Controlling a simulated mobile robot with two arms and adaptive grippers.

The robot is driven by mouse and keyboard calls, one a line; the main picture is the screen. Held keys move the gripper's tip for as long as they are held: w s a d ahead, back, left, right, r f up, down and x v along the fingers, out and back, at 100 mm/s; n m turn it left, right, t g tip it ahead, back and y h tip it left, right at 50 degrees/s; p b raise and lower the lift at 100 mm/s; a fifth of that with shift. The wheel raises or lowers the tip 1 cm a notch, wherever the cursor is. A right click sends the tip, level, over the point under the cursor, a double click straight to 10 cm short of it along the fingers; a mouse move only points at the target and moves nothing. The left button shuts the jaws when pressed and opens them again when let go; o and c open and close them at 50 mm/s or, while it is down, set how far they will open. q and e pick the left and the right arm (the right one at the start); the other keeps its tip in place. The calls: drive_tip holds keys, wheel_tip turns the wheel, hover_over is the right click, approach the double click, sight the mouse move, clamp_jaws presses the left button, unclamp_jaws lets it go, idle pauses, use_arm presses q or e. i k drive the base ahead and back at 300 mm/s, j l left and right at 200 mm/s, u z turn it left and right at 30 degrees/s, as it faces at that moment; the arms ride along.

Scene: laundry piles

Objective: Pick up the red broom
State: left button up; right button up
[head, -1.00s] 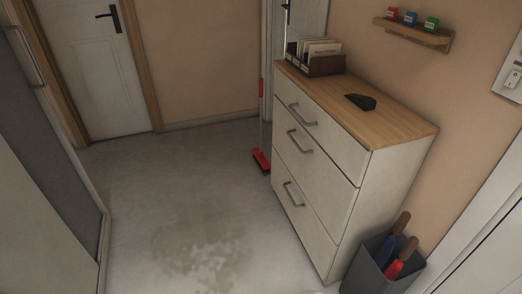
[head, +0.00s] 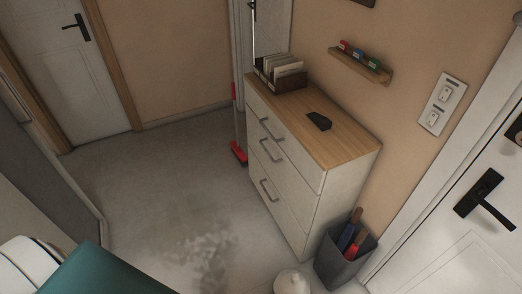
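The red broom (head: 239,154) stands upright in the head view, just left of the dresser's far end. Its red head rests on the floor, and its thin handle with a red section runs up along the wall by the door frame. The dresser hides part of the space to its right.
A white dresser with a wooden top (head: 340,148) stands along the right wall. A grey bin (head: 338,268) and a white rounded object (head: 291,283) are near its front. A teal surface (head: 95,275) fills the lower left. The floor (head: 165,195) before the broom is clear, with a dark stain.

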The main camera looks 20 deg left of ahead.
sight(235, 145)
drive_tip(key=i+j+z, duration=0.25)
drive_tip(key=j+z, duration=0.55)
drive_tip(key=j, duration=0.2)
drive_tip(key=i+j, duration=0.05)
